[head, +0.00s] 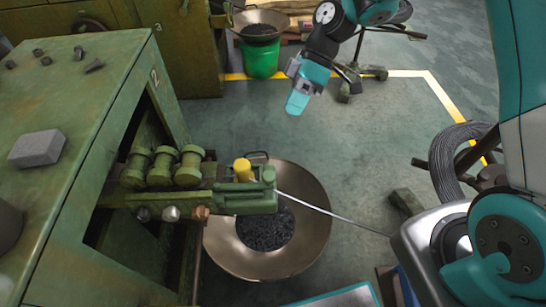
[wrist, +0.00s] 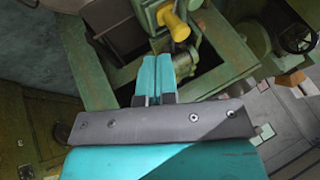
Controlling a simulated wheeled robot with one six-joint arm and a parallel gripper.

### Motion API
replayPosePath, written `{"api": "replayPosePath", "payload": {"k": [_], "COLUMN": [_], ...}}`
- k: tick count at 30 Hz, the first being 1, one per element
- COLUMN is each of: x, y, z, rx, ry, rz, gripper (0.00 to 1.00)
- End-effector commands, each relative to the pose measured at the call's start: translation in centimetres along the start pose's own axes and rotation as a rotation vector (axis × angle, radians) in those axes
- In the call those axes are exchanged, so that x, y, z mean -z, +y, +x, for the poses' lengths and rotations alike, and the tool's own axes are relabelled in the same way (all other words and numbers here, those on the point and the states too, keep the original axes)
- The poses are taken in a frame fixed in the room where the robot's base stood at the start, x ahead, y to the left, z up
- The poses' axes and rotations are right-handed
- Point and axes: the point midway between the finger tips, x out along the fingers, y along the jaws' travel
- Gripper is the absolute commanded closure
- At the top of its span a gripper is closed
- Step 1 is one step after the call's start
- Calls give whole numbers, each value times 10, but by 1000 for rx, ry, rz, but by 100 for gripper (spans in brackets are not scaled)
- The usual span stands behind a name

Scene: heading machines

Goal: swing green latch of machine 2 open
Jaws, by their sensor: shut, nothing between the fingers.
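Machine 2 (head: 70,90) is the green machine at the left of the head view, with a "2" on its side. A green bar (head: 240,200) juts from it to the right, with a yellow knob (head: 242,170) on top. I cannot tell which green part there is the latch. My gripper (head: 297,100) is shut and empty above the floor, up and right of the bar and apart from it. In the wrist view my gripper (wrist: 155,68) has its teal fingers together. Beyond their tips is a yellow knob (wrist: 173,22) on a green frame.
A wide metal pan (head: 312,230) with dark pieces stands under the bar. A green bucket (head: 261,60) stands at the back. The floor (head: 370,140) between is mostly clear.

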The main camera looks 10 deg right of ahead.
Motion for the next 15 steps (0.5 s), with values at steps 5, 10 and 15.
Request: {"api": "replayPosePath", "payload": {"k": [5, 10, 15], "x": [0, 1, 1], "y": [0, 0, -2], "z": [0, 2, 21], "rx": [0, 1, 6], "ry": [0, 0, -1], "rz": [-2, 0, 1], "gripper": [100, 100, 100]}}
